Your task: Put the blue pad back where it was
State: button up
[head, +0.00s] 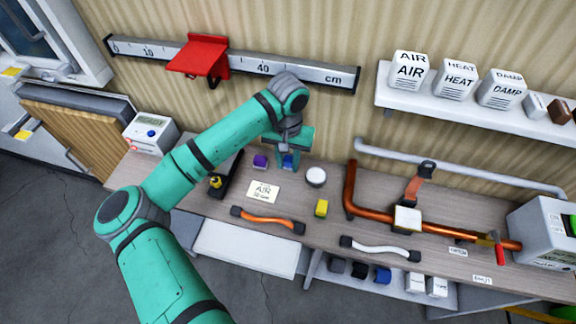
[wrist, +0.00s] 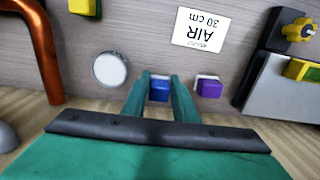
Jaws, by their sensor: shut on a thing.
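The blue pad (head: 288,162) is a small blue block between the fingers of my gripper (head: 290,152), near the back of the bench by the wall. In the wrist view the blue pad (wrist: 159,93) sits between the two green fingertips (wrist: 160,84), with a pale edge on its far side. My gripper is shut on it. The fingers hide its sides, and I cannot tell whether it touches the bench. A similar purple pad (wrist: 209,88) stands beside it, apart from the fingers; it also shows in the head view (head: 260,162).
A round white piece (head: 316,176) stands close to the right. A card reading AIR 30 cm (head: 263,193) lies in front. A yellow block (head: 321,208), an orange-handled strap (head: 268,220) and a copper pipe (head: 350,190) are nearby. A ruler rail (head: 330,77) and shelf (head: 440,115) are above.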

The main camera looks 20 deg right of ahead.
aim_at(288, 161)
jog(key=shift+f, duration=1.1)
jog(key=shift+f, duration=0.2)
jog(key=o, duration=1)
jog(key=shift+o, duration=0.2)
jog(key=shift+r, duration=0.1)
notch_tip(288, 161, up, 12)
jog(key=shift+r, duration=0.1)
